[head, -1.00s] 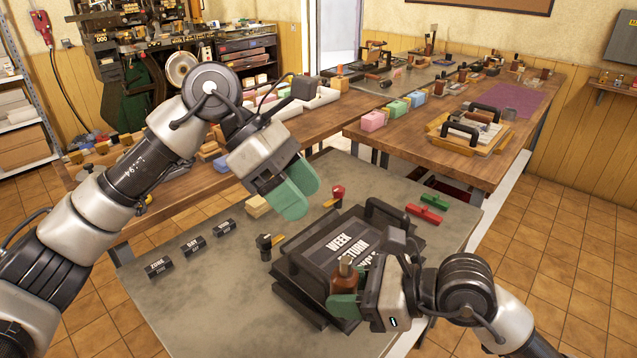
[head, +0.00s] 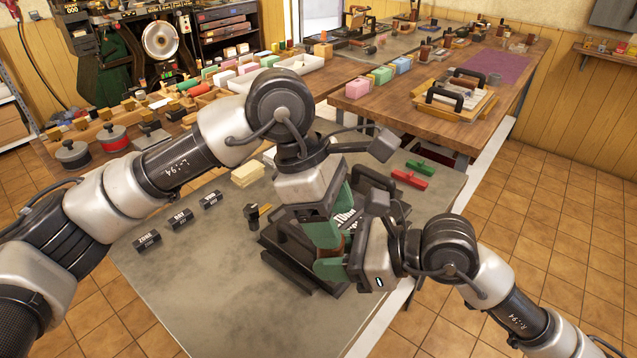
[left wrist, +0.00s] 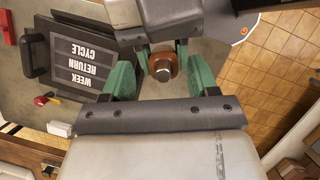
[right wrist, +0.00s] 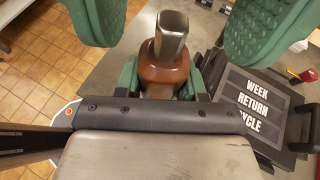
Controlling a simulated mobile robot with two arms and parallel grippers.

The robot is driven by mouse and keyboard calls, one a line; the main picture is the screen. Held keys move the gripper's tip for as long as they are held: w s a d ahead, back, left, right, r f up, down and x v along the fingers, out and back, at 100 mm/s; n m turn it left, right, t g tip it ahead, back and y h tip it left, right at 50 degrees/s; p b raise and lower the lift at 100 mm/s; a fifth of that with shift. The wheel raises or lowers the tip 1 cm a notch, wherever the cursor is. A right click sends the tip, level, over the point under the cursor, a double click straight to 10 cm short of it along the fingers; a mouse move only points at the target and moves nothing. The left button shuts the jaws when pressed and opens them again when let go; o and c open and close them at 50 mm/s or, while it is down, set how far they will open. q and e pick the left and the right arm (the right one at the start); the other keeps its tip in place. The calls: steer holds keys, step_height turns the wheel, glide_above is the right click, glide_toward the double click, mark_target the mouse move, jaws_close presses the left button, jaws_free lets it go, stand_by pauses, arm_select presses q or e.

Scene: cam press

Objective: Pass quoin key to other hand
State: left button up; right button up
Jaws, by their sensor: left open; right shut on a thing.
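The quoin key (right wrist: 168,65) has a brown wooden handle and a squared metal end; in the left wrist view its end (left wrist: 163,68) faces the camera. My right gripper (head: 338,258) is shut on it and holds it over the worktable. My left gripper (head: 333,218) is open, with its green fingers on either side of the key's free end. A gap shows between the key and each left finger in the left wrist view. In the head view the grippers hide most of the key.
A black frame with white-lettered blocks (right wrist: 257,100) lies below the grippers. Red (head: 409,179) and green (head: 420,167) bars lie behind it. Black lettered blocks (head: 180,216) and a pale yellow stack (head: 247,174) lie left. The grey worktable's front left (head: 205,295) is clear.

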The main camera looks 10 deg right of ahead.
arm_select(q)
steer(key=shift+x, duration=0.9)
steer(key=c, duration=0.7)
steer(key=shift+c, duration=0.9)
arm_select(e)
steer(key=o, duration=1.1)
steer(key=shift+c, duration=0.2)
